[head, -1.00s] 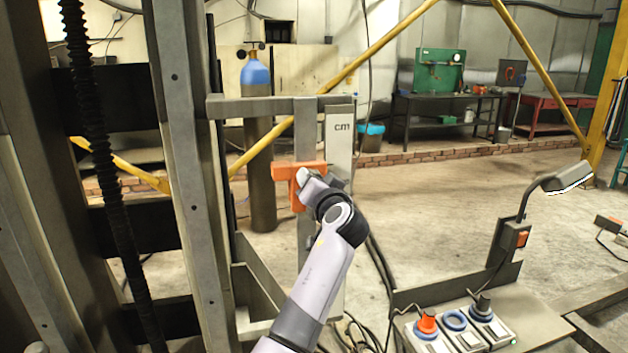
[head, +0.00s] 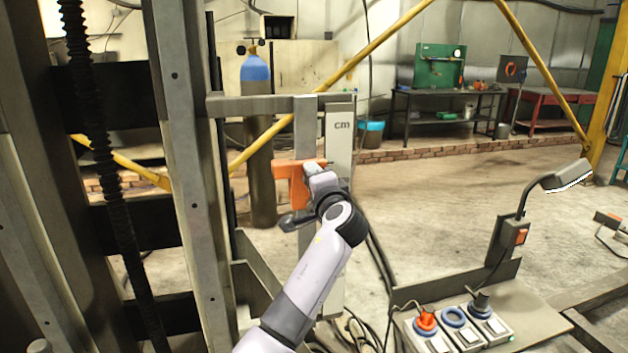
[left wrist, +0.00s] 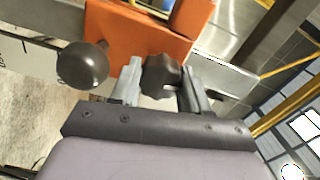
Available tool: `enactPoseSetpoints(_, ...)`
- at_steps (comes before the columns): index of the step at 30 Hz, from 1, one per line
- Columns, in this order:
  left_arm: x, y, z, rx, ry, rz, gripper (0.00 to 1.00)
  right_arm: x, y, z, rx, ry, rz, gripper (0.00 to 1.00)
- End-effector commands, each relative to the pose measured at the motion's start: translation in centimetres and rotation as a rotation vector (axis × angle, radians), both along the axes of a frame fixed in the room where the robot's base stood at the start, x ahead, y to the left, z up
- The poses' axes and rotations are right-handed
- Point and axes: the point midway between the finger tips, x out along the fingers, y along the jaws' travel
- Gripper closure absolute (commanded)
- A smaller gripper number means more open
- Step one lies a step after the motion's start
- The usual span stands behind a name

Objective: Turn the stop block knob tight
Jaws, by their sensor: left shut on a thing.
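The orange stop block (head: 292,180) sits on a grey upright rail, left of the scale plate marked "cm". It also shows at the top of the left wrist view (left wrist: 140,38). Its dark lobed knob (left wrist: 162,75) is between the fingers of my left gripper (left wrist: 160,84), one finger on each side, and the gripper is shut on it. A second dark round ball (left wrist: 82,65) is left of the fingers, clear of them. In the head view my left gripper (head: 318,178) is at the block's right side, and the wrist hides the knob. My right gripper is not in view.
The scale plate (head: 339,150) stands right beside the block. A heavy steel column (head: 190,190) is on the left. A control box with a red button (head: 425,322) and a bent lamp (head: 560,178) are at the lower right. Open floor lies beyond.

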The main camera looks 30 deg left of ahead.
Motion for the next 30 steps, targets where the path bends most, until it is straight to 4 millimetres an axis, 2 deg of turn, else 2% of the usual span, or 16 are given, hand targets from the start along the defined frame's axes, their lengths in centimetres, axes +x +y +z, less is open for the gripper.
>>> enactPoseSetpoints(21, -0.01, -0.02, -0.09, 0.047, 0.056, 0.001, 0.85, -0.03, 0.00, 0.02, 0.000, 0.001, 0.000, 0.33)
enactPoseSetpoints(22, -0.01, -0.02, -0.08, 0.047, 0.056, 0.001, 0.45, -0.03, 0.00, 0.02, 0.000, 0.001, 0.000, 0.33)
enactPoseSetpoints(23, -0.01, -0.02, -0.08, 0.047, 0.056, 0.001, 0.35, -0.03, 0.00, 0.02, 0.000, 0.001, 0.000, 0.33)
enactPoseSetpoints(24, -0.01, -0.02, -0.08, 0.046, 0.056, 0.001, 0.29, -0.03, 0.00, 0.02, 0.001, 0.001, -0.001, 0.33)
enactPoseSetpoints(30, 0.00, -0.02, -0.08, 0.046, 0.055, 0.000, 0.29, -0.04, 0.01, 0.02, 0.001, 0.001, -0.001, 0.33)
